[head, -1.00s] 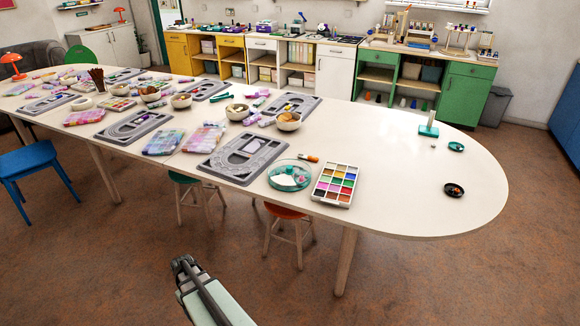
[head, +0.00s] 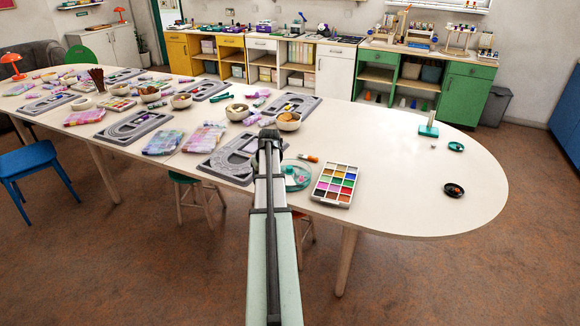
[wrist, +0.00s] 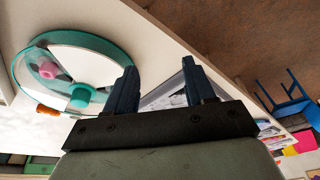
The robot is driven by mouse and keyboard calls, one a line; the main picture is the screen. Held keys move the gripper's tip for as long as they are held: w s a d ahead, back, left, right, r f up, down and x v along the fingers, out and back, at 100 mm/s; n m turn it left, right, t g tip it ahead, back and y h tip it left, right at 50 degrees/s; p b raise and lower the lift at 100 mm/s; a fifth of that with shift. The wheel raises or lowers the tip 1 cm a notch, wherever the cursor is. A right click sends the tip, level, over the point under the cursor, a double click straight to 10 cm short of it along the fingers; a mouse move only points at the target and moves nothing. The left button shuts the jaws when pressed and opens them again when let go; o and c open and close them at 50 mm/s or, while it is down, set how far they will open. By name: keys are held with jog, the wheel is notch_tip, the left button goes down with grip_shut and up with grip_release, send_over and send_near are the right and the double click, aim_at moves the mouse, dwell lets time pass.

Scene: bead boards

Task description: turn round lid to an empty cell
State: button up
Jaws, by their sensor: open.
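A round box with a teal rim (head: 306,184) and a see-through top stands near the table's front edge, partly hidden behind my arm in the head view. In the wrist view the same teal rim (wrist: 18,85) is at upper left. A teal knob (wrist: 80,95) and a pink piece (wrist: 47,68) show within the rim. Which cells are empty is too small to tell. My gripper (head: 268,138) is over the grey bead board, just left of the box. In the wrist view my gripper (wrist: 160,80) has its fingers apart with nothing between, and the box is beside them.
The grey bead board (head: 222,166) lies left of the box, and a paint palette (head: 335,185) lies right of it. An orange-capped tube (head: 308,157) lies just behind the box. Bowls (head: 288,121) stand further back. The table's right end is mostly clear.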

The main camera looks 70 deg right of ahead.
jog(key=m+h, duration=0.1)
jog(key=h, duration=0.1)
send_near(289, 167)
jog(key=x, duration=0.8)
jog(key=shift+d+f, duration=0.1)
jog(key=shift+f, duration=0.1)
jog(key=shift+c, duration=0.2)
grip_shut()
dwell(0.3)
